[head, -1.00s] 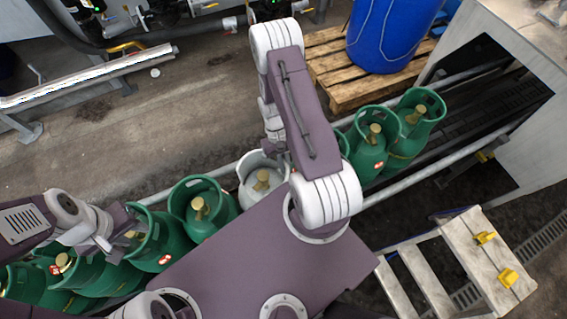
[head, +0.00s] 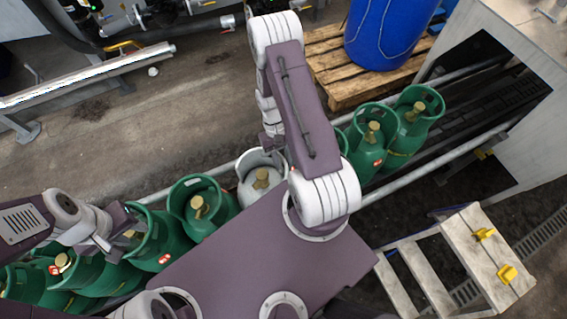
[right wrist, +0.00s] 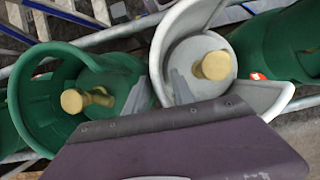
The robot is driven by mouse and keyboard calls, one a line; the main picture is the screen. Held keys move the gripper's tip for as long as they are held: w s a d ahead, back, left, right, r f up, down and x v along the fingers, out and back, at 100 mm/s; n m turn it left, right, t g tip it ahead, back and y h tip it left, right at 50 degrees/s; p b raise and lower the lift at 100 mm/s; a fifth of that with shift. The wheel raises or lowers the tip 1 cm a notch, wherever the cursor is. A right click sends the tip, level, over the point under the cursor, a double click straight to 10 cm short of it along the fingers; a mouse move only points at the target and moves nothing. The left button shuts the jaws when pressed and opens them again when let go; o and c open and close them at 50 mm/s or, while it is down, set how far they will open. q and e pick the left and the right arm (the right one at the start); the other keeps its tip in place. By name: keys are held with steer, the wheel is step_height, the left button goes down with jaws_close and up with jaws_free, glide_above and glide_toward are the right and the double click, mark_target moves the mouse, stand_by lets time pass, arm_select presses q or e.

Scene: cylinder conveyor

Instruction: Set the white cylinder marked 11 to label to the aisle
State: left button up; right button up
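The white cylinder (head: 248,190), with a brass valve, stands upright in the row between green cylinders; my right arm partly covers it in the head view. It also shows in the right wrist view (right wrist: 215,84). No number is readable on it. My right gripper (right wrist: 157,88) is at its collar, one finger inside the collar and the other outside, towards the neighbouring green cylinder (right wrist: 30,90). Its fingers are apart, with the collar wall between them; a firm grip is not visible. My left gripper (head: 118,245) is beside green cylinders at the left; its fingers are unclear.
Green cylinders (head: 205,215) stand close on both sides of the white one, between metal rails (head: 425,165). Behind are a wooden pallet (head: 330,65) with a blue drum (head: 385,35) and open floor (head: 170,130). Small steps (head: 465,260) stand at the front right.

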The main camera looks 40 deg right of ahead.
steer(key=v, duration=0.7)
steer(key=shift+w+r, duration=0.15)
steer(key=shift+w+a+r, duration=0.15)
steer(key=shift+w+a, duration=0.05)
steer(key=shift+w, duration=0.05)
steer(key=w+a+r+n+t+h, duration=0.1)
steer(key=w+a+r+t, duration=0.15)
steer(key=r, duration=0.35)
steer(key=s+a+r+n+t, duration=0.1)
steer(key=s+a+r+t, duration=0.2)
steer(key=s+a+r, duration=0.2)
steer(key=a, duration=0.2)
steer(key=shift+s+a+r+n, duration=0.25)
steer(key=shift+a+r+n, duration=0.05)
steer(key=shift+r+n, duration=0.1)
steer(key=shift+s, duration=0.15)
